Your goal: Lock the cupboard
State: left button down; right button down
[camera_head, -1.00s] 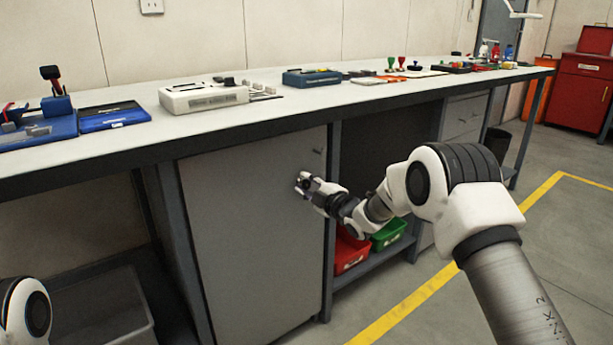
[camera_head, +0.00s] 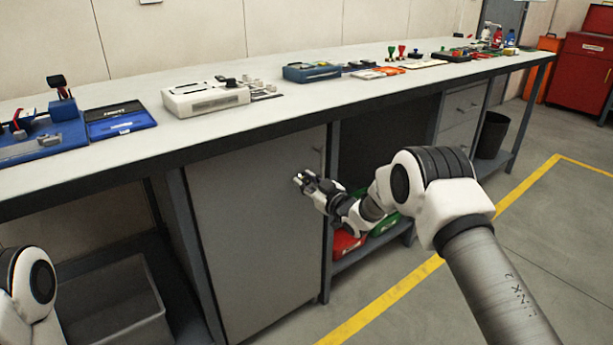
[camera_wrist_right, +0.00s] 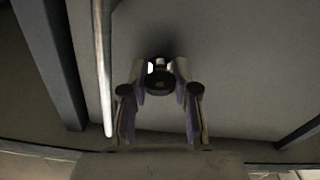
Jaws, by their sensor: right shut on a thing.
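The grey cupboard (camera_head: 245,235) stands under the workbench, its flat door closed as far as I can see. A small fitting (camera_head: 317,149) shows near the door's upper right corner. My right gripper (camera_head: 299,179) is at the door face, left of its right edge. In the right wrist view, the gripper (camera_wrist_right: 160,68) is shut on a small dark round piece (camera_wrist_right: 159,83) with a bright spot, close against the grey door (camera_wrist_right: 235,60). I cannot tell whether this piece is a key or a lock knob. My left gripper is out of view.
The workbench top (camera_head: 250,125) holds a white device (camera_head: 205,98), blue cases and several small tools. Red (camera_head: 345,243) and green (camera_head: 385,224) bins sit on the lower shelf right of the cupboard. A grey bin (camera_head: 120,305) is at lower left. Floor in front is clear.

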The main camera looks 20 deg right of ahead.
jog(key=shift+m+p, duration=0.5)
jog(key=shift+m, duration=0.8)
jog(key=c, duration=0.9)
grip_release()
jog(key=shift+o, duration=0.2)
